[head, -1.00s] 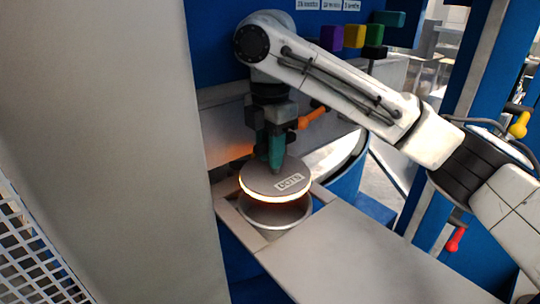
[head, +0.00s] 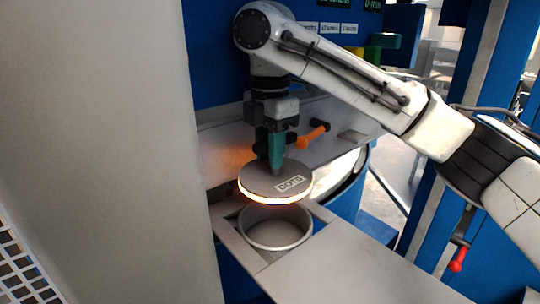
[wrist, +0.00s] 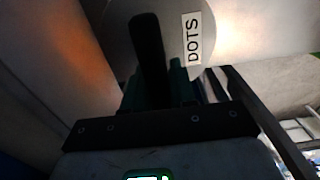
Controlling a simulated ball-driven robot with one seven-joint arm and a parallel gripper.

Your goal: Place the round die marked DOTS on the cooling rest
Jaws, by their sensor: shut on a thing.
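The round die marked DOTS (head: 258,181) is a flat grey disc with a glowing orange rim and a white label. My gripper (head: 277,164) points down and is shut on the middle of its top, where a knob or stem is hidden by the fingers. The die hangs about level, clear above a round metal cup (head: 277,246) set in the bench. No label shows on the cup, so I cannot tell whether it is the cooling rest. In the wrist view the DOTS label shows on the die (wrist: 222,18) beyond my dark fingers (wrist: 163,65).
A grey bench top (head: 350,262) extends right of the cup and looks clear. A large pale panel (head: 120,140) stands close on the left. An orange handle (head: 312,136) sticks out just right of my gripper. A blue drum (head: 350,190) stands behind the bench.

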